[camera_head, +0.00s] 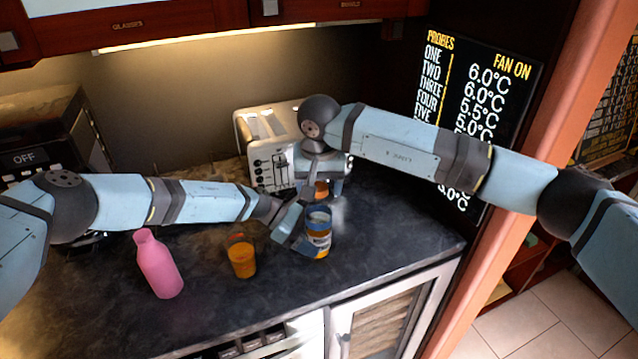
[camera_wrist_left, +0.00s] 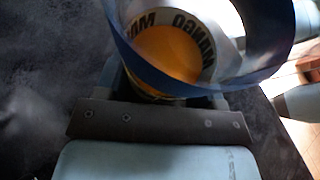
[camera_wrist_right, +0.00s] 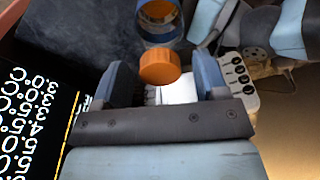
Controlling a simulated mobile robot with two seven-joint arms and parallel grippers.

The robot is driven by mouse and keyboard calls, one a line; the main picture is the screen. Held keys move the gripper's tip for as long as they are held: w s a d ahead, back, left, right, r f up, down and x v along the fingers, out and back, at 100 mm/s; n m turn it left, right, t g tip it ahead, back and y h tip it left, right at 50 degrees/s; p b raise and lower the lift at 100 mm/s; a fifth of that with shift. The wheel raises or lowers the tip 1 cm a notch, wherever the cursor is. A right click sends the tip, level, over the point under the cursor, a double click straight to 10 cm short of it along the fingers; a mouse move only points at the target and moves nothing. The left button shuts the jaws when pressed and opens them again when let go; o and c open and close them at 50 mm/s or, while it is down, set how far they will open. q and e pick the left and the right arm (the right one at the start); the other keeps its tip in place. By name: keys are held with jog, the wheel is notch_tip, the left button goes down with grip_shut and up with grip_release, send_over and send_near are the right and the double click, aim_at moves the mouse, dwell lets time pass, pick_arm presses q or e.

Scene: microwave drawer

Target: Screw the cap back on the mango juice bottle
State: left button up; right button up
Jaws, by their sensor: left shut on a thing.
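The mango juice bottle (camera_head: 320,243) stands uncapped on the dark counter, with a blue rim and a yellow-orange band. In the left wrist view, orange juice and lettering show inside its open top (camera_wrist_left: 168,55). My left gripper (camera_head: 296,236) is shut on the bottle from the left. The orange cap (camera_wrist_right: 160,67) shows near the fingertips of my right gripper (camera_wrist_right: 163,75), whose fingers are apart with a gap beside the cap. In the head view, the cap (camera_head: 321,189) is just behind the bottle's top, below my right gripper (camera_head: 322,180). What supports the cap is unclear.
A toaster (camera_head: 265,150) is behind my right gripper. The front right of the counter (camera_head: 405,245) is clear.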

jog(key=o, duration=0.5)
jog(key=shift+c, duration=0.2)
jog(key=shift+r, duration=0.1)
jog(key=shift+r, duration=3)
pick_arm(q)
jog(key=o, duration=0.8)
jog(key=v, duration=1.2)
